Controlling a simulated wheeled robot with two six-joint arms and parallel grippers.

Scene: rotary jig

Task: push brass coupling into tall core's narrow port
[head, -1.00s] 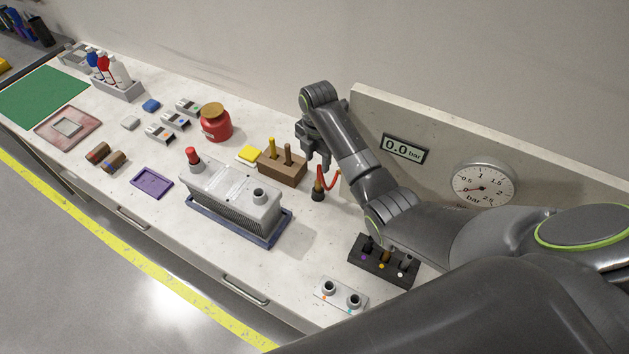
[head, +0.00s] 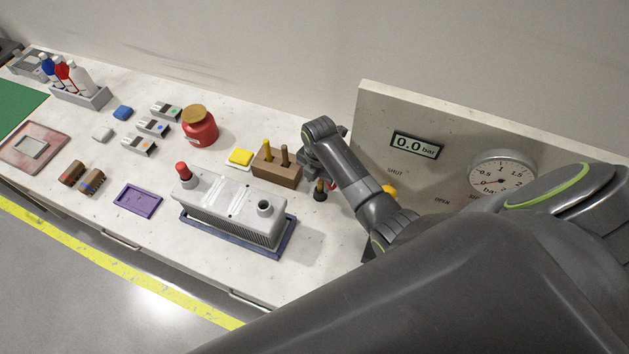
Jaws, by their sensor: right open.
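The core is a grey finned box (head: 228,211) in a dark blue tray (head: 238,246). A red cap stands on its left port (head: 184,173); its right port (head: 264,207) is open and empty. A small upright piece with a dark base and brass-toned top (head: 320,190) stands on the bench right of the core; I cannot tell for sure that it is the brass coupling. My right gripper (head: 318,173) is open, pointing down just above and beside this piece. Its fingertips are partly hidden by my arm. My left gripper is out of view.
A brown block with pegs (head: 276,172) stands close left of my right gripper. A red jar (head: 199,128) and a yellow pad (head: 240,157) are further left. A gauge panel (head: 445,125) reading 0.0 bar rises behind my arm. My arm hides the bench's right end.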

